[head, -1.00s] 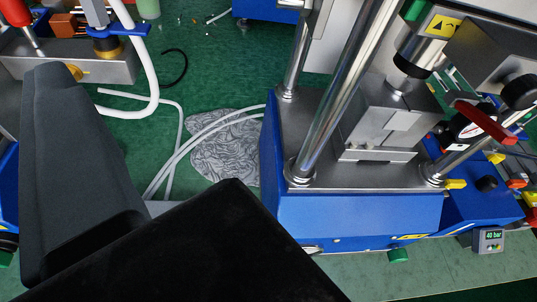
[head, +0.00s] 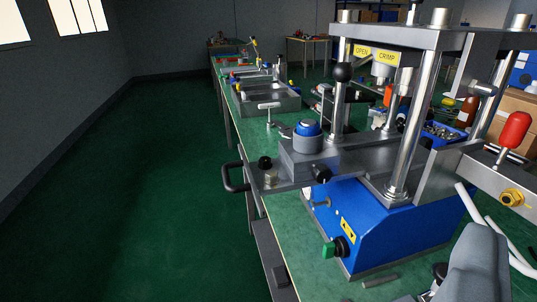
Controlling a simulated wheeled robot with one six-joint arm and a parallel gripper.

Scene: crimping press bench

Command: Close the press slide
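A blue and steel press (head: 385,232) stands on the green bench at the right. Its flat steel slide (head: 287,181) sticks out to the left past the bench edge, with a black loop handle (head: 230,178) at its outer end. A steel block with a blue-topped round part (head: 307,129) sits on the slide, outside the press columns. A dark grey part of my gripper (head: 481,265) shows at the lower right, in front of the press and apart from the handle. Its fingertips cannot be made out, so its opening is unclear.
A black-knobbed lever (head: 342,74) stands by a yellow OPEN/CRIMP sign (head: 376,53). A red-knobbed fixture (head: 515,130) and white hoses (head: 497,228) are at the right. Steel trays (head: 267,98) lie farther back. The green floor (head: 150,190) at the left is clear.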

